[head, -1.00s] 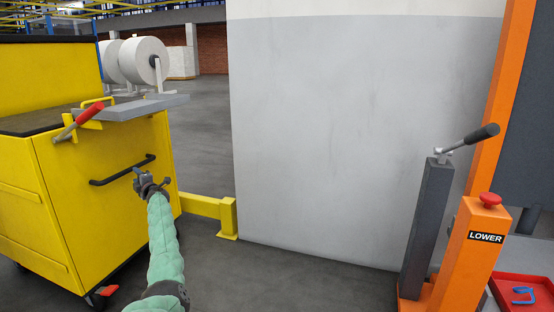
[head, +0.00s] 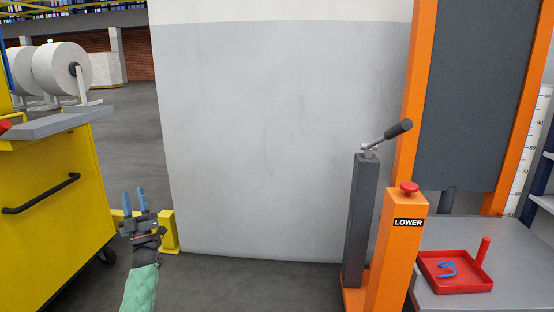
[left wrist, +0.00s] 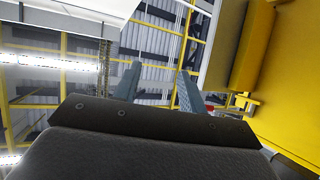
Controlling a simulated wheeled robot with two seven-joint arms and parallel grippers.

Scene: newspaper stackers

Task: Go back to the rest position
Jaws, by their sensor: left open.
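My left gripper (head: 135,200) is at the lower left of the head view, with its blue-grey fingers pointing up. It is open and empty, in front of the low yellow barrier and to the right of the yellow cart (head: 50,190). In the left wrist view the two fingers (left wrist: 158,88) stand apart with nothing between them. Behind them are the ceiling beams and a yellow surface on the right. My right gripper is not in the head view.
A grey wall panel (head: 280,130) fills the middle. An orange post labelled LOWER (head: 395,260) and a dark lever post (head: 360,215) stand right of it. A red tray (head: 455,285) with a blue item (head: 446,269) lies on a grey table (head: 500,245). White rolls (head: 55,68) stand at upper left.

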